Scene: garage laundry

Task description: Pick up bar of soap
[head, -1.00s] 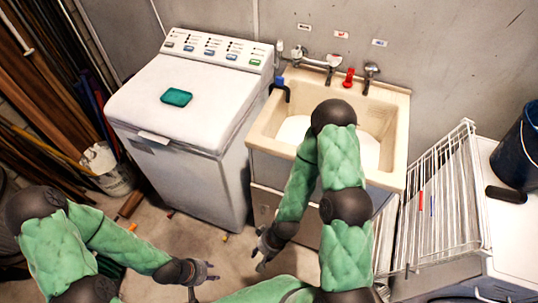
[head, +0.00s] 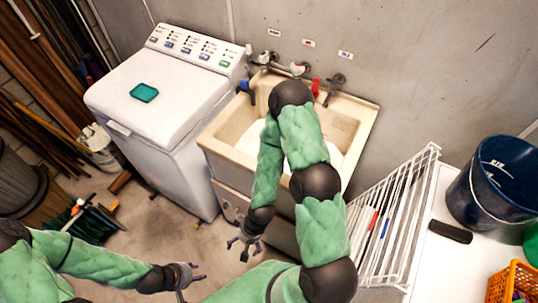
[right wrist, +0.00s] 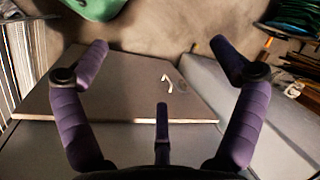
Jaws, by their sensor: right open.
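A teal rounded block (head: 144,92), which looks like the bar of soap, lies flat on the lid of the white washing machine (head: 185,95). My right gripper (head: 245,247) hangs low in front of the sink cabinet, below and to the right of the block. My left gripper (head: 192,280) is low at the bottom of the head view, well away from the block. Its fingers look spread and empty.
The beige sink (head: 240,122) stands right of the washer, partly hidden by my right arm. A white wire rack (head: 400,215), a dark bucket (head: 490,180), a black oblong thing (head: 450,231) and an orange basket (head: 512,285) are at right. Bare floor (head: 165,220) lies before the washer.

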